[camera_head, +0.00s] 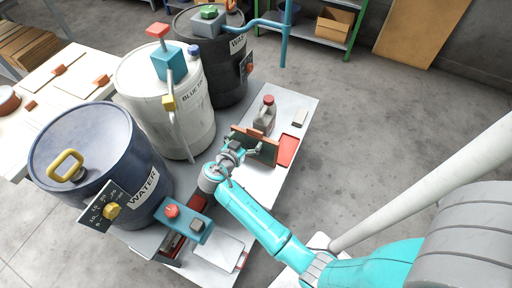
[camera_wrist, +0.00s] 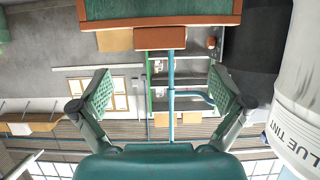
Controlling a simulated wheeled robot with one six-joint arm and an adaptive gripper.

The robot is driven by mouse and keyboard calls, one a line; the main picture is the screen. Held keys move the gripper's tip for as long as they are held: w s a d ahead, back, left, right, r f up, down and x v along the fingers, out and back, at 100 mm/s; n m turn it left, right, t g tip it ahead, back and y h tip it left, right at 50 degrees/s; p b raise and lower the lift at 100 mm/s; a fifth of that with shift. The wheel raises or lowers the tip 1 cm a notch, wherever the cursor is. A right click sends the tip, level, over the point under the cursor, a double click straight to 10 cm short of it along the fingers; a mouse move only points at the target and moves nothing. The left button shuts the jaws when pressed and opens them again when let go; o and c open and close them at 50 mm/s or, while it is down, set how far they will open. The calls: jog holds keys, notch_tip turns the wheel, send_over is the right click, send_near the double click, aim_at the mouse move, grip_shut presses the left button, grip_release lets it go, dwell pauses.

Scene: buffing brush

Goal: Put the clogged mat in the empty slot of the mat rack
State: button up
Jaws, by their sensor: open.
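My gripper (camera_head: 246,149) is open above the bench. In the wrist view its two green-padded fingers (camera_wrist: 162,88) stand wide apart with nothing between them. A brown-framed panel (camera_head: 264,149), probably a mat, stands upright just beyond the fingers in the head view. In the wrist view its green face and brown frame (camera_wrist: 160,10) cross the top edge, with a brown tab (camera_wrist: 160,38) jutting towards the gap. I cannot tell whether it is clogged. My arm and gripper hide part of it. I cannot clearly make out the mat rack or its empty slot.
Blue (camera_head: 85,135), white (camera_head: 150,85) and dark (camera_head: 222,75) drums line the bench's left side. A blue control box (camera_head: 182,222) stands at the near end. Floor at right is clear.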

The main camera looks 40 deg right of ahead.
aim_at(254, 132)
jog(key=shift+x, duration=3.95)
jog(key=c, duration=1.8)
